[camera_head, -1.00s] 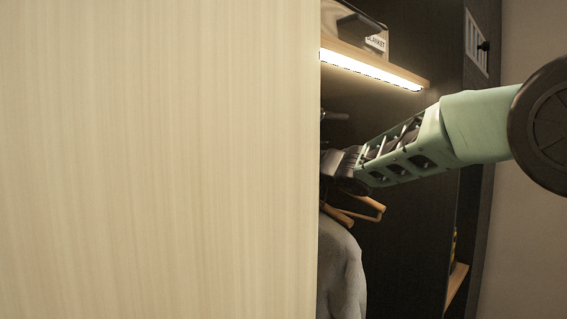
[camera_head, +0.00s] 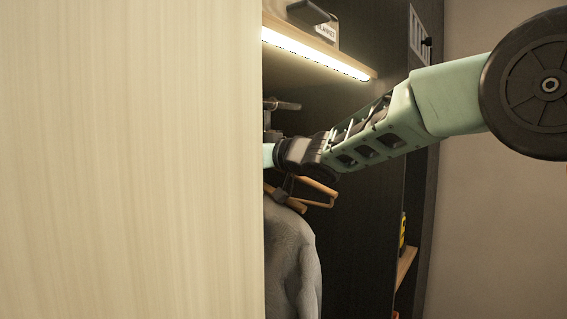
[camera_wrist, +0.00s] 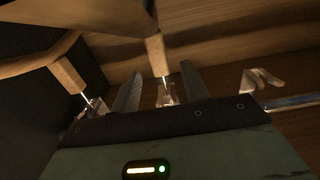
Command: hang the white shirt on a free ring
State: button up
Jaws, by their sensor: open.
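In the wrist view, my gripper (camera_wrist: 160,70) is open, with one finger on each side of a wooden hanger's neck (camera_wrist: 156,57). That hanger's metal hook meets a small pale holder (camera_wrist: 166,95) between the fingers. A second wooden hanger (camera_wrist: 68,75) hangs to the left, its hook at another holder. An empty pale ring or holder (camera_wrist: 258,80) shows to the right. In the head view, a greyish-white shirt (camera_head: 291,262) hangs from a wooden hanger (camera_head: 318,192) below my wrist. I cannot tell which hanger in the wrist view carries it. The fingertips are hidden in the head view.
A pale wooden panel (camera_head: 130,160) blocks the left of the head view and hides part of the closet. A lit shelf (camera_head: 318,54) with a labelled box (camera_head: 326,30) is above my arm. A metal rail (camera_wrist: 295,101) runs at the right of the wrist view.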

jog(key=b+v, duration=0.5)
jog(key=v, duration=0.9)
jog(key=d+f+m+t+h, duration=0.2)
jog(key=d+f+m+h, duration=0.65)
jog(key=d+f, duration=0.75)
jog(key=s+d+f+g+h, duration=0.6)
jog(key=s+d+f, duration=0.45)
jog(key=f, duration=0.35)
jog(key=s+d+f+m+g, duration=0.25)
jog(key=s+f+g, duration=0.35)
jog(key=s, duration=0.7)
jog(key=s+a+f+n+b, duration=0.4)
jog(key=s+a+f+b, duration=0.1)
jog(key=a, duration=0.3)
jog(key=s+a+f+n+g+b, duration=0.1)
jog(key=s+a+f+n+b, duration=0.3)
jog(key=a, duration=0.5)
jog(key=s+y+b, duration=0.1)
jog(key=s+b, duration=0.1)
jog(key=s, duration=0.1)
jog(key=shift+s+a+f, duration=0.15)
jog(key=shift+a+f, duration=0.15)
jog(key=shift+f, duration=0.05)
